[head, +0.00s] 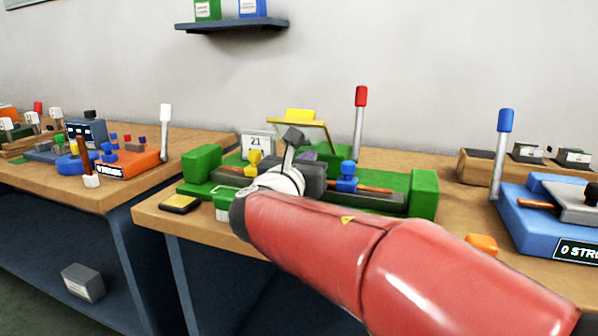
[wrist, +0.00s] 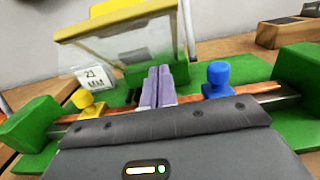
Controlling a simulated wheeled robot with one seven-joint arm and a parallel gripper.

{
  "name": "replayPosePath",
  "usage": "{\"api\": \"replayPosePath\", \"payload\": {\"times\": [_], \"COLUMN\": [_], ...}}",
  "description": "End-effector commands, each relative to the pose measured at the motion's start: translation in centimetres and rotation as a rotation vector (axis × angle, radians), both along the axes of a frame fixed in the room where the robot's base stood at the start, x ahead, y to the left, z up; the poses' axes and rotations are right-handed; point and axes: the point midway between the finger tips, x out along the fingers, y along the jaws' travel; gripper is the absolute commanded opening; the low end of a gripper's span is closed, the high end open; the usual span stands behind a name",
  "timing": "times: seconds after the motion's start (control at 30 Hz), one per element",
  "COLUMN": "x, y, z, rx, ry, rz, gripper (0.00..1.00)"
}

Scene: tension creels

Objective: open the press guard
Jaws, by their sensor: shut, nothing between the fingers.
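The press guard (head: 302,133) is a clear panel with a yellow frame, standing tilted at the back of the green press base (head: 423,192). A yellow block (head: 300,114) shows at its top. In the wrist view the guard (wrist: 118,50) fills the upper left, with its yellow bar along the top. My gripper (head: 309,154) is over the middle of the press, partly hidden by its own wrist. In the wrist view its pale purple fingers (wrist: 160,69) lie side by side, shut and empty, overlapping the guard's lower right part. I cannot tell whether they touch it.
A blue knob (head: 347,170) and a yellow knob (head: 254,160) sit on the press beside my gripper. A "21" card (head: 258,143) stands at the left. A red-topped post (head: 360,107) rises behind. A blue machine (head: 530,212) is at the right.

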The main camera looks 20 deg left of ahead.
Motion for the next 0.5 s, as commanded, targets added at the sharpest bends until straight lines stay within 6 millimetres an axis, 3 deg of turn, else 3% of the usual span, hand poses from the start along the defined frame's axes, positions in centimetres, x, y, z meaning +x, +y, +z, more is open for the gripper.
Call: {"api": "replayPosePath", "payload": {"times": [0.2,0.5], "x": [1.23,1.35], "y": [-0.14,-0.13], "z": [1.39,1.45], "rx": [0.001,0.0], "ry": [0.002,0.002], "rz": [-0.001,0.0], "gripper": [0.0,0.0]}}
